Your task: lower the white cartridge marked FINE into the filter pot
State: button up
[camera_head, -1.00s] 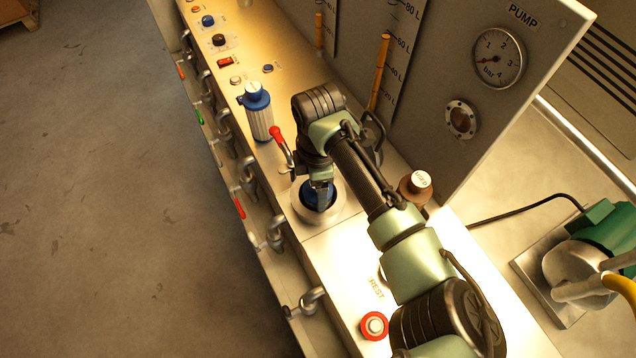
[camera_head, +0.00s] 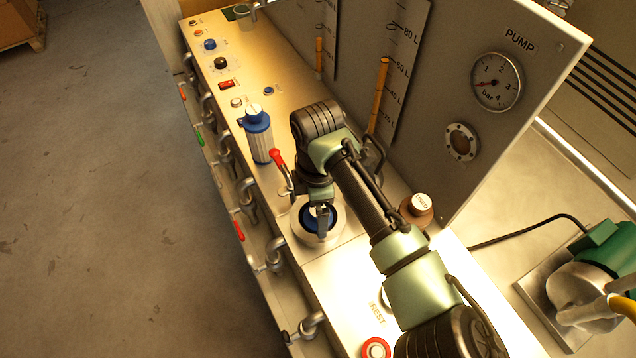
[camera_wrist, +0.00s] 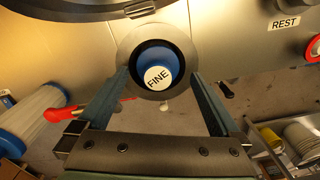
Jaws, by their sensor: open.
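The FINE cartridge shows in the wrist view as a blue cap with a white disc marked FINE (camera_wrist: 158,76). It sits inside the round opening of the metal filter pot (camera_wrist: 124,46); its body is hidden below. In the head view the blue cap (camera_head: 309,219) shows within the pot's pale rim (camera_head: 300,234), partly covered by my gripper (camera_head: 322,221). My gripper is open, with one finger on each side of the cap in the wrist view (camera_wrist: 158,80). I cannot tell whether the fingers touch the cap, or how deep the cartridge sits.
A blue-capped, pale ribbed cylinder (camera_head: 259,141) stands on the counter behind the pot, near a red-tipped lever (camera_head: 277,158). A brown-based item marked USED (camera_head: 418,207) stands to the right. The grey gauge panel (camera_head: 450,90) rises behind.

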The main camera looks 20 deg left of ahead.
notch_tip(320, 180, up, 12)
jog(key=b, duration=0.2)
jog(key=shift+w+f, duration=0.2)
jog(key=shift+w, duration=0.05)
jog(key=shift+a, duration=0.1)
dwell(0.3)
